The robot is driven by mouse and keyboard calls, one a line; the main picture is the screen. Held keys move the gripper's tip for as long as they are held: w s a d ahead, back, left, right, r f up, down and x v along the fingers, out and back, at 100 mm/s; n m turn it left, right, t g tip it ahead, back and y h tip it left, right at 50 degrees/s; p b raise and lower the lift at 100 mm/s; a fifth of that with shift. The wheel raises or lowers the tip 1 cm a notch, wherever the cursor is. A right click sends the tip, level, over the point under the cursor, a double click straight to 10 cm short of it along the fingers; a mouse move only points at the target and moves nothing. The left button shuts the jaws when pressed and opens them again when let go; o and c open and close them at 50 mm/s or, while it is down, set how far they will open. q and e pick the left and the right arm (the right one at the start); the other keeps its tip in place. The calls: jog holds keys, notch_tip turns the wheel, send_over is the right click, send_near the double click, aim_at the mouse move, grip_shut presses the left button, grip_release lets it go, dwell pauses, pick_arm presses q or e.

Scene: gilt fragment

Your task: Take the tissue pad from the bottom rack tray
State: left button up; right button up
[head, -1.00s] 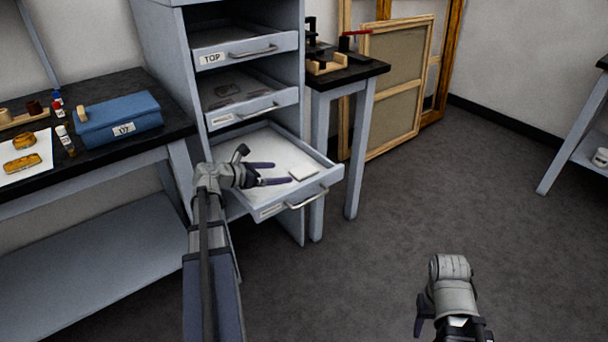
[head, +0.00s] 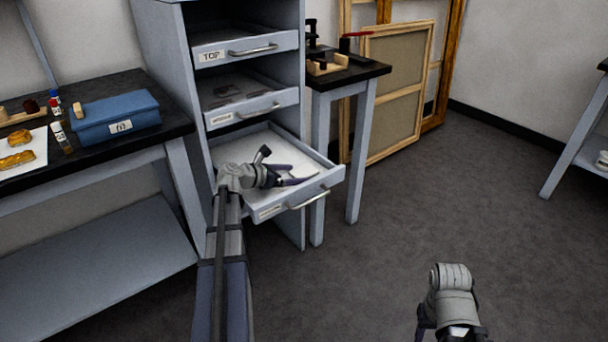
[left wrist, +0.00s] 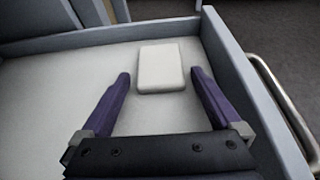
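The bottom rack tray (head: 240,152) is pulled out, a shallow pale drawer with a metal handle on its front. The tissue pad (left wrist: 161,68) is a small off-white rectangular block lying on the tray floor near its front wall. My left gripper (head: 300,173) is over the tray, open and empty. In the left wrist view its two purple fingertips (left wrist: 160,76) appear on either side of the pad's near part, with gaps. My right gripper (head: 432,322) is at the lower right, away from the rack; its opening is unclear.
The top drawer (head: 217,57) and middle drawer (head: 214,121) also jut out above the tray. A workbench (head: 120,90) with a blue box (head: 113,118) stands left. A small black-topped table (head: 360,72) and framed canvases (head: 400,90) are right. The floor at right is clear.

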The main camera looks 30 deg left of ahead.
pick_arm(q)
jog(key=c, duration=1.1)
